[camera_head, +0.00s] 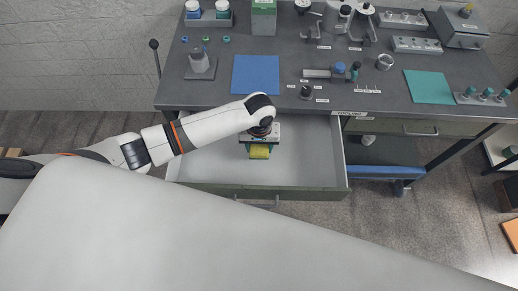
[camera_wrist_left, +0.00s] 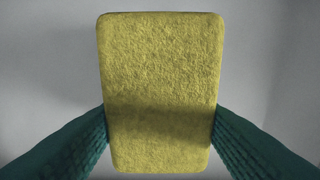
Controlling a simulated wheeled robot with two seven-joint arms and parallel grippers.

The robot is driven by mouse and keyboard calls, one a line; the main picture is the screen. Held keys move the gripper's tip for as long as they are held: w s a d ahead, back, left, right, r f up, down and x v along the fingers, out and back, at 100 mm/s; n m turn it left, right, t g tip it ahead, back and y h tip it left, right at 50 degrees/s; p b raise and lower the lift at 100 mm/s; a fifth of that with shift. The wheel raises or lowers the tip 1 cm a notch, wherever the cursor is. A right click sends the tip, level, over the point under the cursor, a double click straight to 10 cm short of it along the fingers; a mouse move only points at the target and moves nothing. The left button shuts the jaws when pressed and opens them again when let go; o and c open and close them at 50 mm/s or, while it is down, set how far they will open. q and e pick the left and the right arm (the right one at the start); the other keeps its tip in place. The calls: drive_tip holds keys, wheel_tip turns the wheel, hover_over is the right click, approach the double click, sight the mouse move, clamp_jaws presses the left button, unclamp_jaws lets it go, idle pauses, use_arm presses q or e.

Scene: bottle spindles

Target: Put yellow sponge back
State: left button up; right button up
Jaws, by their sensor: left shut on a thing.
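The yellow sponge (camera_head: 259,151) is at my left gripper, over the open drawer (camera_head: 310,165) under the workbench. In the left wrist view the sponge (camera_wrist_left: 160,75) is an upright yellow block filling the middle. The green ribbed fingers of my left gripper (camera_wrist_left: 160,133) press on its two sides, near its lower part. In the head view the left gripper (camera_head: 259,146) points down into the drawer. I cannot tell whether the sponge touches the drawer floor. My right gripper is not in view.
The drawer looks otherwise empty, with free floor on both sides of the sponge. On the grey bench top (camera_head: 215,95) lie a blue mat (camera_head: 256,75) and a teal mat (camera_head: 429,87). Several tools and fixtures stand behind. A closed drawer (camera_head: 400,127) sits to the right.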

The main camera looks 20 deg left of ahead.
sight(259, 151)
use_arm(q)
drive_tip(key=shift+f, duration=1.5)
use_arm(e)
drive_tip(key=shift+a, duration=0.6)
use_arm(q)
drive_tip(key=shift+f, duration=0.15)
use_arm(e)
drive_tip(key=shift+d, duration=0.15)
use_arm(q)
drive_tip(key=o, duration=0.9)
drive_tip(key=shift+o, duration=0.2)
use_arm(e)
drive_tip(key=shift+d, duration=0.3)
use_arm(q)
wheel_tip(259, 151, up, 12)
drive_tip(key=shift+f, duration=0.2)
drive_tip(key=shift+r, duration=0.4)
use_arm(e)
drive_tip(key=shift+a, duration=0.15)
